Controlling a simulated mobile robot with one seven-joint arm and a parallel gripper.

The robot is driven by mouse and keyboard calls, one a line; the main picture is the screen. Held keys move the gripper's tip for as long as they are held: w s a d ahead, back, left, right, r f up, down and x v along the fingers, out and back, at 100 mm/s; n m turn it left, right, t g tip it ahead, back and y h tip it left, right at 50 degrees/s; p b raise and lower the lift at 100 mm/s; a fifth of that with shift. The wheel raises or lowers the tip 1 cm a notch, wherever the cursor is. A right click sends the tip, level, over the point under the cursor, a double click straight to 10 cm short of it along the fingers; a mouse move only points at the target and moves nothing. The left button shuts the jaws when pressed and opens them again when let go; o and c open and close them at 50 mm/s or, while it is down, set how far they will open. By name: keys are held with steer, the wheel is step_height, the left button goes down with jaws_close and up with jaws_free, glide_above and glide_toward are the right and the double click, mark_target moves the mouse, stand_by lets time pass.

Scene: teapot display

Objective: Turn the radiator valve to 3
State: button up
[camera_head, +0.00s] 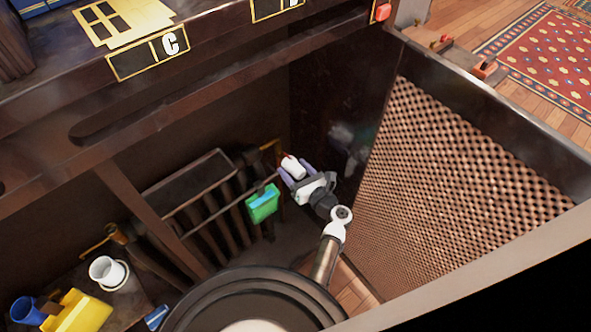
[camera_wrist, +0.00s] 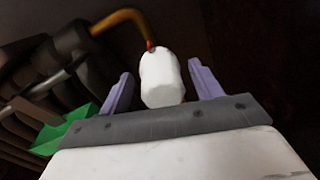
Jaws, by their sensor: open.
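The white radiator valve (camera_head: 292,167) sits at the right end of the dark radiator (camera_head: 215,205), inside the open cabinet. In the wrist view the valve knob (camera_wrist: 160,78) is upright, with a small red mark at its top where a brass pipe (camera_wrist: 122,20) meets it. My gripper (camera_head: 297,173) is open, with its two purple fingers on either side of the knob. In the wrist view the gripper (camera_wrist: 158,90) shows gaps between both fingers and the knob. No number on the knob can be read.
A green container (camera_head: 263,204) hangs on the radiator's front rail, left of my gripper. A perforated panel door (camera_head: 450,185) stands open on the right. A white cup (camera_head: 106,270) and a yellow box (camera_head: 78,311) stand at the lower left. A dark shelf edge runs above.

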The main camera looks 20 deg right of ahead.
steer(key=c, duration=1)
steer(key=shift+o, duration=0.2)
steer(key=shift+f+n+b, duration=0.1)
steer(key=shift+n+b, duration=0.2)
steer(key=n+b, duration=0.3)
steer(key=n, duration=0.1)
steer(key=shift+d+f+b, duration=0.1)
steer(key=shift+f+b, duration=0.05)
steer(key=shift+b, duration=0.15)
steer(key=shift+n+b, duration=1.6)
steer(key=shift+n, duration=0.7)
